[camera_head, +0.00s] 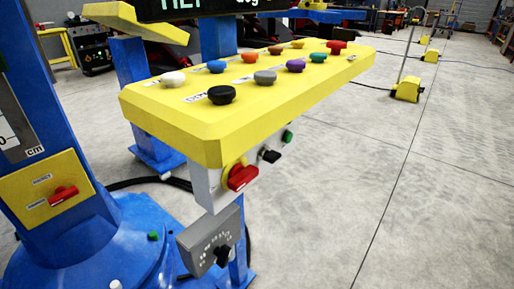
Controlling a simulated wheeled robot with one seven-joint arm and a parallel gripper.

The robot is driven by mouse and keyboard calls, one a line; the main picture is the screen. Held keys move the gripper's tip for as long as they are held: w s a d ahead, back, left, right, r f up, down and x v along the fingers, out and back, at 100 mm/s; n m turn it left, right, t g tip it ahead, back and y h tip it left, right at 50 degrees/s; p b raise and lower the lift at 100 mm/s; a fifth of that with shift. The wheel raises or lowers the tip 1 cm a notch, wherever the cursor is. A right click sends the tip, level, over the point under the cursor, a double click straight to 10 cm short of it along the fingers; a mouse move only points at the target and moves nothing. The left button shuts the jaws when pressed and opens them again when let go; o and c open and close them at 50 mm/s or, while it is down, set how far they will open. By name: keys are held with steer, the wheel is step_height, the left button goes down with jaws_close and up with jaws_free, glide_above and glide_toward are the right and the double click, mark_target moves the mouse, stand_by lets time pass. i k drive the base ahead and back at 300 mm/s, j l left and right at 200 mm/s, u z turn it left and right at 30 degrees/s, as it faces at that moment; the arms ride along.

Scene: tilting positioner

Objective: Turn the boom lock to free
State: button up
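A yellow plate (32,195) on the blue column at left carries a red turn handle (64,194). Two small labels sit on the plate left of the handle, one upper and one lower. Their words are too small to read surely, so I cannot tell for certain that this is the boom lock. The handle lies nearly level, tilted slightly, with its left end toward the lower label. Nothing touches it. My gripper is not in view.
A yellow console (255,100) with several coloured knobs juts out at centre. Under it a grey box (208,188) bears a red rotary switch (241,177), a black switch and a green button. A grey box (210,241) hangs lower.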

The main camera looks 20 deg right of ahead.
mark_target(272, 156)
steer(key=l+u, duration=0.25)
steer(key=l, duration=0.4)
steer(key=l+u, duration=0.25)
steer(key=l, duration=0.4)
